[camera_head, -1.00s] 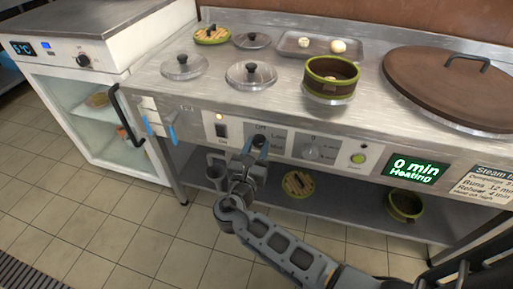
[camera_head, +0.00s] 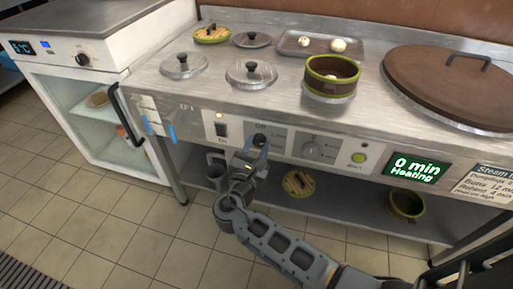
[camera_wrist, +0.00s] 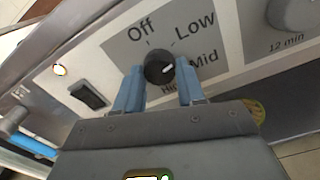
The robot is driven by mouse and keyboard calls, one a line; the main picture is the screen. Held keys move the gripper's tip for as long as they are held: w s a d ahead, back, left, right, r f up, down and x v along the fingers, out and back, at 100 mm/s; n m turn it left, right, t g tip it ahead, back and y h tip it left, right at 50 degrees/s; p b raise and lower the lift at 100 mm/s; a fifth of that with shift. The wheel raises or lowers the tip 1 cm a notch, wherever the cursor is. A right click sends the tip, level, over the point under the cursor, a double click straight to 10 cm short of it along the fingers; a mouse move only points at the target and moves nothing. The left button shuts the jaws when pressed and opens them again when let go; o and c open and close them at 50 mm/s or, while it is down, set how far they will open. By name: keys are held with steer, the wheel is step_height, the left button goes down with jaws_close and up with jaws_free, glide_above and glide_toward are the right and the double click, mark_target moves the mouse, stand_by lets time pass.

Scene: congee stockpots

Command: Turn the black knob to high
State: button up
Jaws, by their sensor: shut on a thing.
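The black knob (camera_wrist: 159,67) sits on a grey dial plate on the front panel, with "Off", "Low" and "Mid" printed around it. Its white mark points to the right, roughly toward "Mid". A further label below the knob is partly hidden by my right finger. My gripper (camera_wrist: 159,84) has its two blue fingers on either side of the knob and is shut on it. In the head view the knob (camera_head: 259,140) shows just above my gripper (camera_head: 254,153), which partly hides the dial.
A power switch (camera_head: 221,130) is left of the dial. A timer knob (camera_head: 312,150), a green button (camera_head: 358,158) and a display (camera_head: 415,169) reading "0 min Heating" are to the right. Lidded pots (camera_head: 251,74) and a bamboo steamer (camera_head: 331,77) are on the counter above.

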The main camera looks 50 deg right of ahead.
steer(key=m+b, duration=0.1)
steer(key=m, duration=0.3)
steer(key=shift+f+m+b, duration=0.1)
steer(key=shift+m+b, duration=0.2)
steer(key=shift+m, duration=0.1)
steer(key=m+b, duration=0.3)
steer(key=m, duration=0.2)
steer(key=shift+w+a, duration=0.1)
steer(key=m+b, duration=0.5)
steer(key=m, duration=0.1)
steer(key=shift+m, duration=0.4)
steer(key=shift+m+b, duration=1.6)
steer(key=shift+m, duration=0.3)
steer(key=shift+r, duration=0.2)
steer(key=o, duration=1)
steer(key=shift+o, duration=0.2)
